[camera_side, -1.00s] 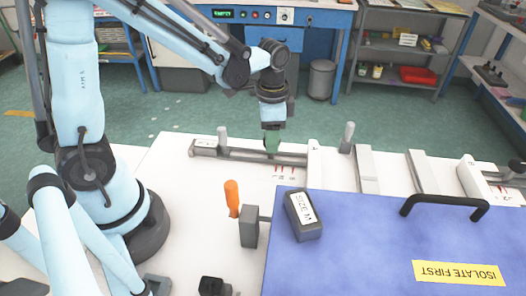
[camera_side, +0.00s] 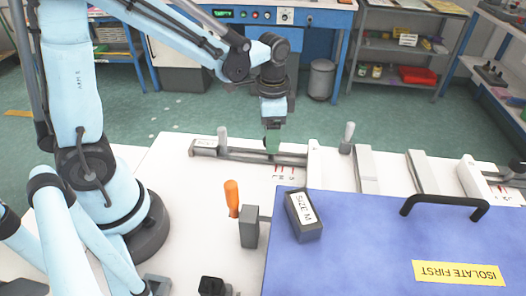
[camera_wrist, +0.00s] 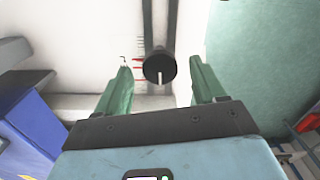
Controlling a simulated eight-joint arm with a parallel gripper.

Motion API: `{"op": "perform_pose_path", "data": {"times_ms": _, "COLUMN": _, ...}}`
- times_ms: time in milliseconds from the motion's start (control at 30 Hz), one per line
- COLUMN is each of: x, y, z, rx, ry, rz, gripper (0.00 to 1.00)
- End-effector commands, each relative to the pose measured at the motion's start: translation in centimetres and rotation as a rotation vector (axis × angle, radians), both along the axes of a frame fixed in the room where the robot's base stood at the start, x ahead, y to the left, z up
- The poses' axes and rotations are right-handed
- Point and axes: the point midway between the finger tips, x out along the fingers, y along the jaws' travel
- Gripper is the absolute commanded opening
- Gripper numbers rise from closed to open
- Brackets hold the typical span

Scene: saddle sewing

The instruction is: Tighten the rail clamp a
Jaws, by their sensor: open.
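In the wrist view, a dark round knob (camera_wrist: 160,66) with a pale line across its top sits on a grey rail; I take it to be rail clamp a. My gripper (camera_wrist: 162,84) is open, with one green finger on each side of the knob and a gap to both. In the side view, my gripper (camera_side: 272,145) points down over the left rail (camera_side: 240,153). The knob is hidden there behind the fingers. I cannot tell how far the fingertips are above the rail.
Red scale marks (camera_side: 284,172) lie beside the rail. An orange-handled tool (camera_side: 232,197), a grey "SIZE M" block (camera_side: 304,215) and a blue panel (camera_side: 370,245) are nearer the camera.

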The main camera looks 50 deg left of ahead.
Motion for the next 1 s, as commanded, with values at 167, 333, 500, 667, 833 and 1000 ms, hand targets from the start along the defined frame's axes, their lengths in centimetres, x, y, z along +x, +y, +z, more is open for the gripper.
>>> {"op": "perform_pose_path", "data": {"times_ms": 167, "x": -0.1, "y": 0.0, "z": 2.6, "rx": 0.000, "ry": 0.000, "rz": 0.000, "gripper": 0.70}}
{"op": "perform_pose_path", "data": {"times_ms": 333, "x": -0.1, "y": 0.0, "z": 5.4, "rx": 0.000, "ry": 0.000, "rz": 0.000, "gripper": 0.70}}
{"op": "perform_pose_path", "data": {"times_ms": 500, "x": -0.1, "y": 0.0, "z": 8.0, "rx": 0.000, "ry": 0.000, "rz": 0.000, "gripper": 0.70}}
{"op": "perform_pose_path", "data": {"times_ms": 667, "x": -0.1, "y": 0.0, "z": 9.8, "rx": 0.000, "ry": 0.000, "rz": 0.000, "gripper": 0.70}}
{"op": "perform_pose_path", "data": {"times_ms": 833, "x": -0.1, "y": -0.1, "z": 10.8, "rx": 0.000, "ry": 0.000, "rz": 0.000, "gripper": 0.70}}
{"op": "perform_pose_path", "data": {"times_ms": 1000, "x": -0.1, "y": -0.1, "z": 11.0, "rx": 0.000, "ry": 0.000, "rz": 0.000, "gripper": 0.70}}
